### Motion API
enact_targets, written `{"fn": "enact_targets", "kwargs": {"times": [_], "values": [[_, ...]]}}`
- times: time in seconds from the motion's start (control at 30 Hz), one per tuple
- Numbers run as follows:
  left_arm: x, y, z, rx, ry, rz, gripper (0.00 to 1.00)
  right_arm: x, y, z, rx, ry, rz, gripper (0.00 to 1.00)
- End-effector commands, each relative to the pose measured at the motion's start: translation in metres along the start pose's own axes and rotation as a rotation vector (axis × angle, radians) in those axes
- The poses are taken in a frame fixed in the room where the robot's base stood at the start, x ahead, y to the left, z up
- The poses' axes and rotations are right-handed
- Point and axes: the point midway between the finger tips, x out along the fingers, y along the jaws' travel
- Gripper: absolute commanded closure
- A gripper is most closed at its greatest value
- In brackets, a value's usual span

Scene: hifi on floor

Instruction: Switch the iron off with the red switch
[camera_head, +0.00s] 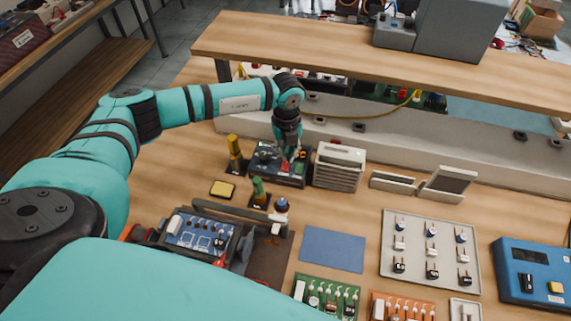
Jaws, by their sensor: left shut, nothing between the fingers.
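A dark box (293,180), which looks like the iron's station, stands at the back of the bench, below the raised shelf. A small red spot on its front, likely the red switch (284,167), shows right by my fingertips. My left gripper (290,158) points down at this box and is shut and empty. I cannot tell whether its tips touch the switch, or which way the switch is set. A yellow-handled tool (234,147), perhaps the iron, stands upright just left of the box. My right gripper is not in view.
A white slatted box (340,166) stands close to the right of the station. A green-handled tool (258,188) is in front. A shelf (350,66) overhangs behind. A blue mat (332,249) lies bare, near a grey parts tray (416,274) and a blue device (530,265).

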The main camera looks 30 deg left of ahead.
Motion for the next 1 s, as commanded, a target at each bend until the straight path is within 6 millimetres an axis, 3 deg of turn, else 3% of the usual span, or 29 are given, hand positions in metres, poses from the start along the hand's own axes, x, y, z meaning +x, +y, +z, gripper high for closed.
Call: {"fn": "enact_targets", "kwargs": {"times": [1.0], "values": [[0.011, 0.000, 0.000, 0.000, 0.000, 0.000, 1.00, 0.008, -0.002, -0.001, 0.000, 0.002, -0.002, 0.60]]}}
